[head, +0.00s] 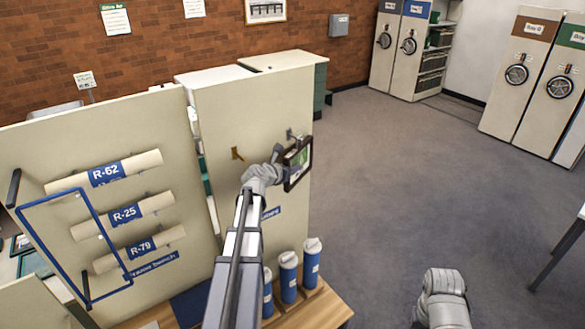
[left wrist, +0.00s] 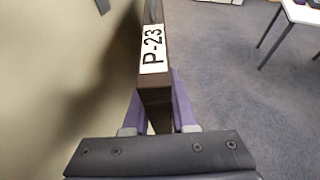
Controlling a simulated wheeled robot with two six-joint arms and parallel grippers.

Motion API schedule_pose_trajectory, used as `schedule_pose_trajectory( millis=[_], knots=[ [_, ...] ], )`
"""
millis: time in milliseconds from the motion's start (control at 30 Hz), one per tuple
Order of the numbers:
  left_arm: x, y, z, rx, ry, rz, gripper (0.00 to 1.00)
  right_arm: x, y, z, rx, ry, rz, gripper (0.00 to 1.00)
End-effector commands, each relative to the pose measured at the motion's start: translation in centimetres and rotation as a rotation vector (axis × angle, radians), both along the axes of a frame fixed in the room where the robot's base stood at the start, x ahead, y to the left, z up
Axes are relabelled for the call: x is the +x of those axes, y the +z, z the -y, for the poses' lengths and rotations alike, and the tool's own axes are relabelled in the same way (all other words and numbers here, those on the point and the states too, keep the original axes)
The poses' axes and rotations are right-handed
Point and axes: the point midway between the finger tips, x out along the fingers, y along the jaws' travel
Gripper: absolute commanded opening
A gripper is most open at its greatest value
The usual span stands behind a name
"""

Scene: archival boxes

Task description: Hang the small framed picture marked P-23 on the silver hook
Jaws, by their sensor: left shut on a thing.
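The small framed picture (head: 298,164) has a dark frame and a green image, and it is upright beside the cream panel. In the left wrist view its edge carries the label P-23 (left wrist: 153,50). My left gripper (head: 280,160) is shut on the frame, with purple fingers (left wrist: 157,110) on both sides of it. The silver hook (head: 291,134) is on the panel just above the picture's top edge; I cannot tell whether they touch. A brass-coloured hook (head: 237,153) is further left on the same panel. My right gripper's fingers do not show.
The left panel (head: 110,128) holds several labelled rolls and a blue wire frame (head: 62,198). Blue tubes with white caps (head: 311,262) stand on a wooden surface below. A table (left wrist: 298,14) is at the upper right of the wrist view. The grey floor right of the panel is clear.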

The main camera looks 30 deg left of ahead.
Motion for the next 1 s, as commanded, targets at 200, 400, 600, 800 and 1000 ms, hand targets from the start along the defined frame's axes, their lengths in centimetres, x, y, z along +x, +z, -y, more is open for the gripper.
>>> schedule_pose_trajectory(
  millis=[200, 400, 600, 800, 1000],
  knots=[
    [0.0, 0.0, 0.0, -0.001, 0.000, 0.001, 0.00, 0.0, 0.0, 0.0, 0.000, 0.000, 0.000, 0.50],
    [0.0, 0.0, 0.0, 0.000, 0.000, 0.001, 0.45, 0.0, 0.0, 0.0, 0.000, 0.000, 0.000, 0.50],
    [0.0, 0.0, 0.0, 0.000, 0.000, 0.000, 0.60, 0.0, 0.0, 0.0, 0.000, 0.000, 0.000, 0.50],
    [0.0, 0.0, 0.0, 0.000, 0.000, -0.001, 0.60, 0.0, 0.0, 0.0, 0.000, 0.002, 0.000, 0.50],
    [-1.1, 0.6, 0.1, 0.000, 0.001, 0.000, 0.60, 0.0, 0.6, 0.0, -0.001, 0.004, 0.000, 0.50]
  ],
)
